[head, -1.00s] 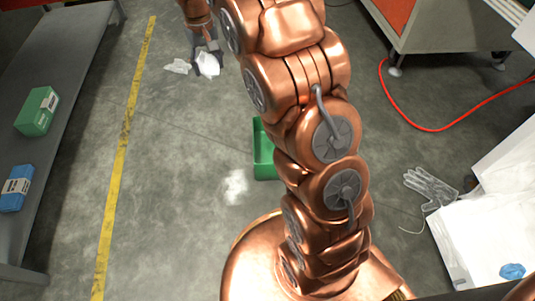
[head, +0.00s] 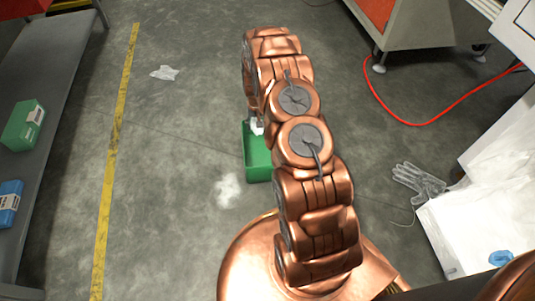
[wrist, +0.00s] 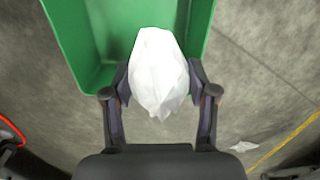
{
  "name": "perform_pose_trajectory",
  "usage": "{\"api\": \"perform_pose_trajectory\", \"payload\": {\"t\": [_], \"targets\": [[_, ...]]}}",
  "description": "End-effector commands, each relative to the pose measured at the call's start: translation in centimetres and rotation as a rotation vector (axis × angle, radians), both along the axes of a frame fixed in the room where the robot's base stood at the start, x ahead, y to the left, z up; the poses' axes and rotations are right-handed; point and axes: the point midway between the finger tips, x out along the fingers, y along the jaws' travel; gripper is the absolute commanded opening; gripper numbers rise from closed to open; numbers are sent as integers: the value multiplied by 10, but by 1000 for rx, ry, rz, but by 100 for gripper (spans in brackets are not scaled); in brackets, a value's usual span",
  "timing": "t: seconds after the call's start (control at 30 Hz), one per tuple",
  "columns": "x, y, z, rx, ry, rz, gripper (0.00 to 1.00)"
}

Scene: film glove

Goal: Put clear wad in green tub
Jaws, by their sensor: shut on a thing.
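The clear wad (wrist: 158,75), a crumpled whitish film lump, is held between the fingers of my gripper (wrist: 160,88) in the wrist view. My gripper is shut on it. The green tub (wrist: 75,45) lies beyond and below the wad, which overlaps its rim and partly the floor in that view. In the head view the tub (head: 257,163) stands on the floor, partly hidden by my arm. A small part of the wad (head: 257,128) shows at its far end. The wad's height above the tub is hard to tell.
A flat pale film scrap (head: 165,73) lies on the floor near the yellow line (head: 118,125). A clear glove (head: 418,182) lies at right. A grey bench (head: 50,75) holds a green box (head: 23,126) and a blue pack (head: 9,204). A red hose (head: 430,128) crosses the floor.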

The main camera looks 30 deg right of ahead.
Motion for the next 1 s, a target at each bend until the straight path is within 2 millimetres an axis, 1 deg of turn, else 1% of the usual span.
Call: {"api": "perform_pose_trajectory", "payload": {"t": [0.03, 0.1, 0.2, 0.33, 0.47, 0.73, 1.0], "targets": [[-9, -7, -16, 0, 6, -17, 23], [-19, -14, -35, -2, 8, -35, 23], [-27, -22, -53, -7, 5, -53, 23], [-35, -27, -65, -8, 5, -66, 23], [-37, -28, -78, -9, 6, -69, 23], [-36, -28, -122, -9, 5, -69, 23], [-36, -28, -145, -9, 4, -69, 23]]}}
